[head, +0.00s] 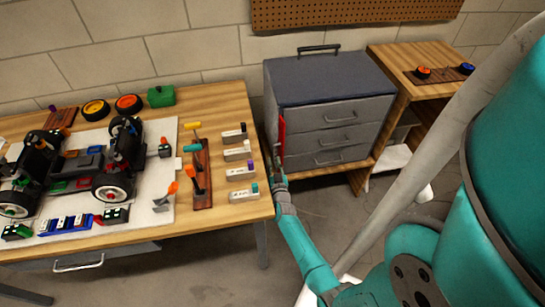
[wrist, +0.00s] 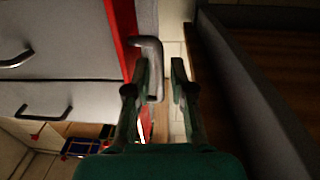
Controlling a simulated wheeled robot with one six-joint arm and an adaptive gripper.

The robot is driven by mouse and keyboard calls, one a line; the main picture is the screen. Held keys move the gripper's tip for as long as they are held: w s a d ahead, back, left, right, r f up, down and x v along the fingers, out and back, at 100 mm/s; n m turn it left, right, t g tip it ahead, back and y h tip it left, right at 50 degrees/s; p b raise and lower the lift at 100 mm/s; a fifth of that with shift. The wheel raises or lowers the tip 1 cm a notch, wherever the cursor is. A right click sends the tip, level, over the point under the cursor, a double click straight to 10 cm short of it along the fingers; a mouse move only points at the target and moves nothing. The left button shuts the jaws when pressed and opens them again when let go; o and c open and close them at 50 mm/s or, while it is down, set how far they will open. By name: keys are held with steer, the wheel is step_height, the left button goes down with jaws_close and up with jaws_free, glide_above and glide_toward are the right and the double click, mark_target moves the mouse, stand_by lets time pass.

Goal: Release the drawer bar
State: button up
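The drawer bar (head: 282,135) is a red upright strip at the left front edge of the grey drawer cabinet (head: 320,80). In the wrist view the red bar (wrist: 123,28) runs along the drawer fronts, with a grey U-shaped handle (wrist: 157,62) on it. My gripper (head: 279,172) is low at the bar in the head view. In the wrist view my gripper (wrist: 161,68) is open, its two fingers on either side of the handle's grip. A gap shows between the grip and the right finger. Contact with the left finger cannot be told.
The wooden workbench (head: 235,208), with a toy car and tools, stands close left of my gripper. Drawer handles (head: 340,120) stick out from the cabinet front. A wooden shelf unit (head: 400,58) stands to its right. Floor is clear in front of the cabinet.

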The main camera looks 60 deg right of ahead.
mark_target(273, 157)
steer(key=shift+x, duration=1.95)
jaws_close()
steer(key=shift+w+m+g+h, duration=0.2)
steer(key=shift+m+g+h, duration=0.1)
steer(key=shift+m+g, duration=0.1)
steer(key=shift+g, duration=0.4)
jaws_free()
